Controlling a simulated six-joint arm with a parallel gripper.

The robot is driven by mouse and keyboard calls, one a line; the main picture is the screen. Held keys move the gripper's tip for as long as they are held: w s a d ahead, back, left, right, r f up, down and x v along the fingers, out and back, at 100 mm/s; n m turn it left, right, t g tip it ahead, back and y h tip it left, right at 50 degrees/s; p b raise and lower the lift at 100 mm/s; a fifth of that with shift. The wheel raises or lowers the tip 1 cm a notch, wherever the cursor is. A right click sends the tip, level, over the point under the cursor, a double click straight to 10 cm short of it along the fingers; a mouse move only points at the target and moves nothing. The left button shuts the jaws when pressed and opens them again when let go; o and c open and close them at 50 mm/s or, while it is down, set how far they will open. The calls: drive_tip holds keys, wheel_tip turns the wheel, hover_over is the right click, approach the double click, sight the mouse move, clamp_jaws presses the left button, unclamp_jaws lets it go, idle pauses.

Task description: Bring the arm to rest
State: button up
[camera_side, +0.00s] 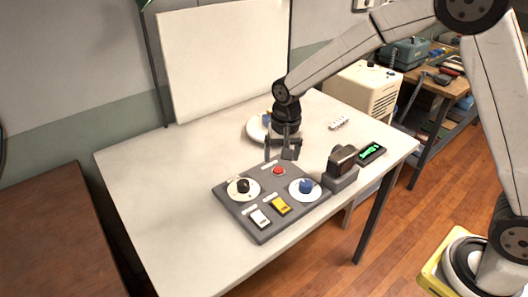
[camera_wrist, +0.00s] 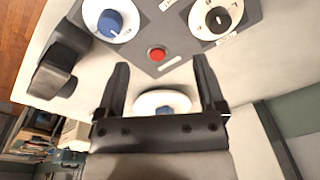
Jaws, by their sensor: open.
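My gripper (camera_side: 280,152) is open and empty above the white table (camera_side: 140,180), close to the back edge of a grey control panel (camera_side: 240,213). In the wrist view its two fingers (camera_wrist: 160,85) stand apart with nothing between their tips. The panel bears a red button (camera_side: 278,171), a black knob (camera_side: 243,186), a blue knob (camera_side: 306,186), and a white (camera_side: 260,219) and a yellow rocker (camera_side: 281,206). In the wrist view the red button (camera_wrist: 157,54) lies beyond the fingertips, apart from them.
A white round base with a blue knob (camera_wrist: 166,109) sits behind the panel, partly hidden by my gripper. A dark grey device (camera_side: 341,168) and a black meter with a green display (camera_side: 370,152) stand at right. A white power strip (camera_side: 339,123) lies behind. The table's left part is clear.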

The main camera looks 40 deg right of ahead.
drive_tip(key=s+d+n+t, duration=0.1)
drive_tip(key=s+d+n, duration=0.2)
drive_tip(key=s, duration=0.6)
drive_tip(key=s+d+n, duration=0.3)
drive_tip(key=s, duration=0.5)
drive_tip(key=shift+s+t, duration=0.4)
